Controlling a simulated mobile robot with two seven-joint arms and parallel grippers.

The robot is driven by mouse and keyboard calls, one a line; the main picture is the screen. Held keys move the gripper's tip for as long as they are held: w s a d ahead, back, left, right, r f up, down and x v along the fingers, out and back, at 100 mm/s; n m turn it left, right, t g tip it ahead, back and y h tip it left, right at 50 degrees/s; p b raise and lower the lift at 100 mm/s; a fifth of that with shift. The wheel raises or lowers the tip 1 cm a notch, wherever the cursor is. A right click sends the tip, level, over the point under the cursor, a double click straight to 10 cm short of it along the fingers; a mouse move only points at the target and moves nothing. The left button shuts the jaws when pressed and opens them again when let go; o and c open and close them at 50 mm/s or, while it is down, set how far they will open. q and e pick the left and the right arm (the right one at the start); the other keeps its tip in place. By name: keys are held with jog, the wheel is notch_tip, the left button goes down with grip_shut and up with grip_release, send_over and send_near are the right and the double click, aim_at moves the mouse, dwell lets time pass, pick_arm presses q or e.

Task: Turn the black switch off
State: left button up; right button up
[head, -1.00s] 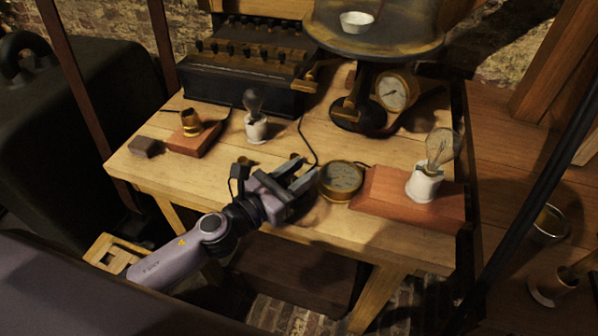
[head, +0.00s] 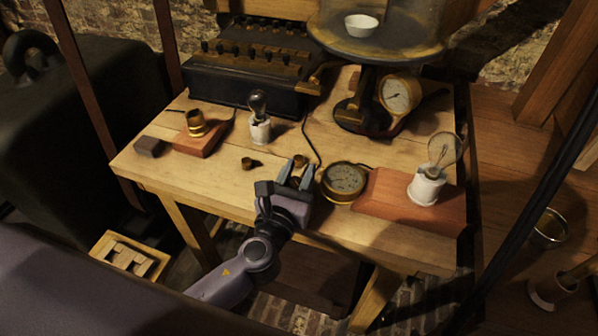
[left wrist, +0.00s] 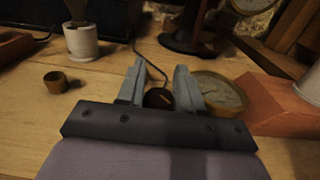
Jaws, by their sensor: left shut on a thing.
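The black switch (left wrist: 158,98) is a small round dark piece with a thin brass-coloured line on top, seen in the left wrist view. It sits on the table between the two fingers of my left gripper (left wrist: 159,84), which is shut on it. In the head view my left gripper (head: 301,174) reaches over the front edge of the table, and its fingers hide much of the switch. My right gripper is in neither view.
A round brass gauge (head: 344,181) stands close to the right of my left gripper. Right of it is a red-brown board (head: 385,197) with a bulb (head: 445,150). A small brass cup (head: 248,163) is to the left. A dark wire (head: 309,135) runs behind.

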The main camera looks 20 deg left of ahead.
aim_at(293, 187)
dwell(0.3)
pick_arm(q)
jog(key=o, duration=1)
jog(key=shift+c, duration=0.2)
jog(key=shift+s, duration=0.1)
jog(key=shift+s+b, duration=0.3)
jog(key=shift+s, duration=3.2)
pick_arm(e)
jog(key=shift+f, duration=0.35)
